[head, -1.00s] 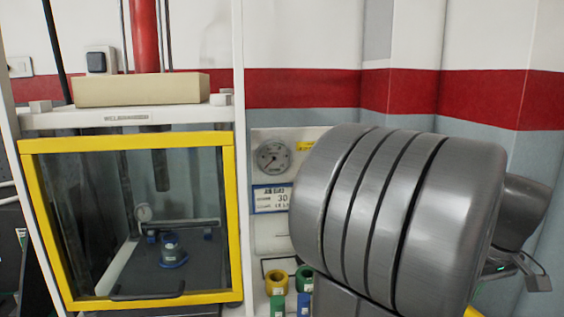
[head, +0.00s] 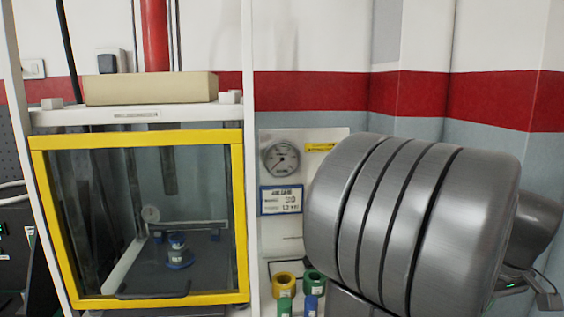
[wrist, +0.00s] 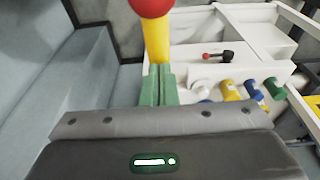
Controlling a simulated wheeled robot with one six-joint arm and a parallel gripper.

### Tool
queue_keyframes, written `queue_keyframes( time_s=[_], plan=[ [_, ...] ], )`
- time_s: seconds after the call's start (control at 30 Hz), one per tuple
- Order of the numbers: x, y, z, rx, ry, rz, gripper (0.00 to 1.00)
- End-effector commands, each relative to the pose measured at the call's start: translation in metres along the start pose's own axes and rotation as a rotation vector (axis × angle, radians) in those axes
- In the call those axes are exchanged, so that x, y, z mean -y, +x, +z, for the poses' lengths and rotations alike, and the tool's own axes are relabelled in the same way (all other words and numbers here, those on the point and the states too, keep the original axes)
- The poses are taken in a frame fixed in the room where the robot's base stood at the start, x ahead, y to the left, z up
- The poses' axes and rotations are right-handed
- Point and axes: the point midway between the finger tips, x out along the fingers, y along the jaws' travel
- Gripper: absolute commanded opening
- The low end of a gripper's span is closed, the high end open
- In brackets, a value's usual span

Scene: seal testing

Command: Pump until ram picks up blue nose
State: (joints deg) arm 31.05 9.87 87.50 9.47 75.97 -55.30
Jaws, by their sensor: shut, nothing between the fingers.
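In the head view a press stands at left behind a yellow-framed clear guard (head: 137,300). Its dark ram (head: 170,172) hangs down inside. Below it, a small blue nose piece (head: 178,252) stands on the press floor, with a clear gap between them. In the wrist view a yellow pump lever (wrist: 157,48) with a red knob (wrist: 151,5) rises just beyond my gripper (wrist: 158,72). Its green fingers are shut with nothing between them. Whether they touch the lever, I cannot tell. My gripper is not visible in the head view.
A round gauge (head: 282,158) and a card (head: 281,200) are on the panel beside the press. Coloured rings, one yellow (head: 284,281), sit below. In the wrist view, several coloured cylinders (wrist: 228,90) and a small red-and-black lever (wrist: 217,56) lie to the right.

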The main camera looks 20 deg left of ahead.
Motion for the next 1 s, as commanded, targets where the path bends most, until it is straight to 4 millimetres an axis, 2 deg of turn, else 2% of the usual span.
queue_keyframes(
  time_s=[1.0],
  plan=[
    [0.0, 0.032, 0.007, 0.0, 0.0, -0.001, 0.0]
  ],
)
